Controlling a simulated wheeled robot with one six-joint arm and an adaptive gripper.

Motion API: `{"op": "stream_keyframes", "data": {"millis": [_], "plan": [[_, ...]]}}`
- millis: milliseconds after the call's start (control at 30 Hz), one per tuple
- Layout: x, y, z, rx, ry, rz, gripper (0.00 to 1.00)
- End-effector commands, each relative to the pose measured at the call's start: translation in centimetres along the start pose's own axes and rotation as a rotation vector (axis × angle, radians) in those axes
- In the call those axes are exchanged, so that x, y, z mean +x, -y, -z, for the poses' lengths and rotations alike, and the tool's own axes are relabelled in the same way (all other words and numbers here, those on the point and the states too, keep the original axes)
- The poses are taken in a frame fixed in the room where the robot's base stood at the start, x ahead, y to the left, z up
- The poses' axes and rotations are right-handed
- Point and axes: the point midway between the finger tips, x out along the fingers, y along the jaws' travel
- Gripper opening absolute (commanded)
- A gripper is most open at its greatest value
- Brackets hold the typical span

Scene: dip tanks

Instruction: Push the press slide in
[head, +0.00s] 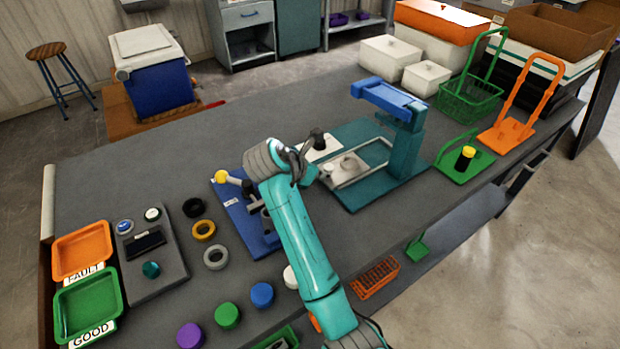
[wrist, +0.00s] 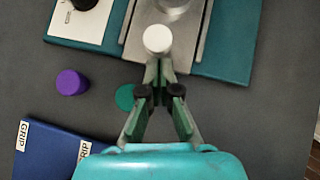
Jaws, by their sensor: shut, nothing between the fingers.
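The press (head: 408,150) is teal with a blue head and stands mid-bench on a teal base. Its metal slide (head: 375,172) extends out from under the head toward my arm. A round grey part (head: 350,163) sits on it. At the slide's near end is a white knob (wrist: 157,39), seen from above in the wrist view, where the slide (wrist: 190,38) also shows. My gripper (wrist: 160,72) is shut and empty, its fingertips just short of the knob in the picture; I cannot tell whether they touch.
A white panel with a black dial (wrist: 85,5) lies left of the slide. A purple cap (wrist: 72,82), a green disc (wrist: 125,97) and a blue labelled fixture (wrist: 52,150) are near the gripper. A green stand (head: 465,163) is right of the press.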

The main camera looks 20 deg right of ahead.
Motion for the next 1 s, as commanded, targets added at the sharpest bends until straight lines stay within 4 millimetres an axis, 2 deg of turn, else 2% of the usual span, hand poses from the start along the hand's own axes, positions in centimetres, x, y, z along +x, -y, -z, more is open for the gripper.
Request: {"op": "stream_keyframes", "data": {"millis": [467,567,833,1000], "plan": [[0.5,0.1,-0.5,0.0,0.0,0.0,0.0],[1.5,0.5,-1.5,0.003,0.0,0.002,0.0],[6.3,2.4,-6.3,0.003,0.0,0.004,0.0],[8.0,3.0,-8.1,0.001,0.0,0.001,0.0]]}}
